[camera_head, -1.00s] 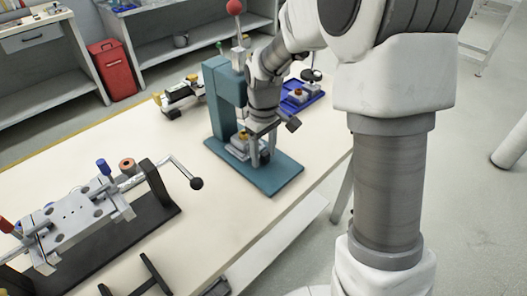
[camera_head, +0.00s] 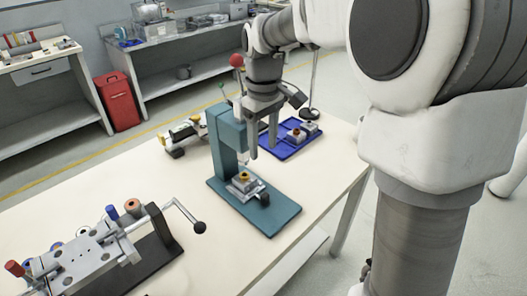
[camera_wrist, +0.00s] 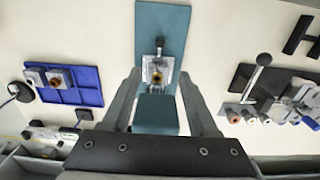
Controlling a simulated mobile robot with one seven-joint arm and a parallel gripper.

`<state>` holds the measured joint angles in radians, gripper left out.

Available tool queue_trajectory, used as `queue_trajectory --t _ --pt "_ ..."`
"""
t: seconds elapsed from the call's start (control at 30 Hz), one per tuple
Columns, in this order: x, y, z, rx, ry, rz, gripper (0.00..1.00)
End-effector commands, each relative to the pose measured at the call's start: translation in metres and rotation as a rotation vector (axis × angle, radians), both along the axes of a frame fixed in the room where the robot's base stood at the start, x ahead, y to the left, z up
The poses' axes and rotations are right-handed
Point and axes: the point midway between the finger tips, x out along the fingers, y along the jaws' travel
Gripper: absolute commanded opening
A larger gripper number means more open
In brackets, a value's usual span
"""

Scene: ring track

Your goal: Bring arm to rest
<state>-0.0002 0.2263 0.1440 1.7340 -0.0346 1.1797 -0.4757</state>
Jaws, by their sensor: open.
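My gripper (camera_head: 264,142) is open and empty. In the head view it hangs above the table beside the teal press (camera_head: 232,150). In the wrist view my gripper's two fingers (camera_wrist: 161,100) stand apart, with the press column between them. A small grey block with an orange-yellow centre (camera_head: 244,183) sits in the fixture on the press base; it also shows in the wrist view (camera_wrist: 157,74). The fingers are clear of that block. My arm reaches in from the right of the head view.
A blue tray (camera_head: 280,146) holds grey blocks behind the press. A metal fixture with a black-knobbed lever (camera_head: 90,252) stands at the front left. A small device (camera_head: 184,136) lies behind the press. A red bin (camera_head: 118,102) stands on the floor. The table's front is partly bare.

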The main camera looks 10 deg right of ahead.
Motion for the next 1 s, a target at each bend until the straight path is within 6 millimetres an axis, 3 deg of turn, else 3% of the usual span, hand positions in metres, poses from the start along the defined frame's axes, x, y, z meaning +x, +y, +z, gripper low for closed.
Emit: queue_trajectory --t 0.37,0.47,0.67,1.0 --pt "-0.001 0.0 0.003 0.0 -0.001 -0.002 0.6" --pt "-0.006 -0.002 0.013 -0.002 -0.015 -0.017 0.6" --pt "-0.042 -0.014 0.06 -0.004 -0.099 -0.116 0.6" --pt "-0.125 -0.037 0.124 0.035 -0.28 -0.35 0.6"
